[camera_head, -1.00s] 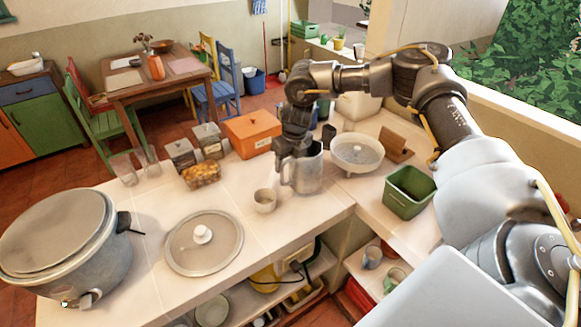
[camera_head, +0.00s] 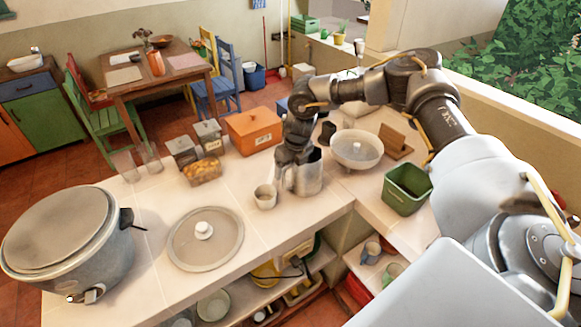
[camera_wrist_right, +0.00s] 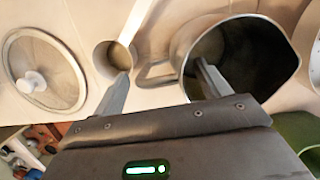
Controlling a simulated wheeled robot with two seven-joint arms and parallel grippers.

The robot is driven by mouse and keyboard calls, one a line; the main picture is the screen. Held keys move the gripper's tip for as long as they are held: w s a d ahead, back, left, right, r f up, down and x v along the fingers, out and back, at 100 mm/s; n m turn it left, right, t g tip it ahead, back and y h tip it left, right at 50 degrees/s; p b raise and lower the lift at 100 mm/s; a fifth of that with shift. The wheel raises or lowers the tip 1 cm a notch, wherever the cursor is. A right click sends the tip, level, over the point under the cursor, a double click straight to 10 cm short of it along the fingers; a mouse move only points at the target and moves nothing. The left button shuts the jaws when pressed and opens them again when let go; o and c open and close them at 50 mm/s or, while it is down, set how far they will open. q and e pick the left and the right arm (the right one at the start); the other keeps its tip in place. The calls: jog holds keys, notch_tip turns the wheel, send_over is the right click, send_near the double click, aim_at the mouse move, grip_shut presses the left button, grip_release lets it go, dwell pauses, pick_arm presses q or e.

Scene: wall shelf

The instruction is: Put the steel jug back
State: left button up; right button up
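The steel jug (camera_head: 309,174) stands upright on the counter, its handle toward the left. In the right wrist view the jug (camera_wrist_right: 262,62) shows from above with its dark open mouth, and its loop handle (camera_wrist_right: 152,76) lies between my finger lines. My right gripper (camera_head: 288,160) is at the jug's handle side, near rim height. In the wrist view the gripper (camera_wrist_right: 160,82) has its fingers wide apart, one over the jug's mouth edge, the other by the small cup (camera_wrist_right: 113,58). I cannot tell whether a finger touches the jug. My left gripper is not in view.
The small cup (camera_head: 265,196) stands just left of the jug. A white colander-like bowl (camera_head: 356,150) and a green bin (camera_head: 406,188) are to the right. An orange box (camera_head: 252,132) is behind, a glass lid (camera_head: 205,238) and big pot (camera_head: 68,240) to the left.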

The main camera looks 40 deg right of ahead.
jog(key=shift+r, duration=0.55)
jog(key=b+v, duration=0.3)
jog(key=v, duration=0.8)
jog(key=shift+s+r, duration=0.1)
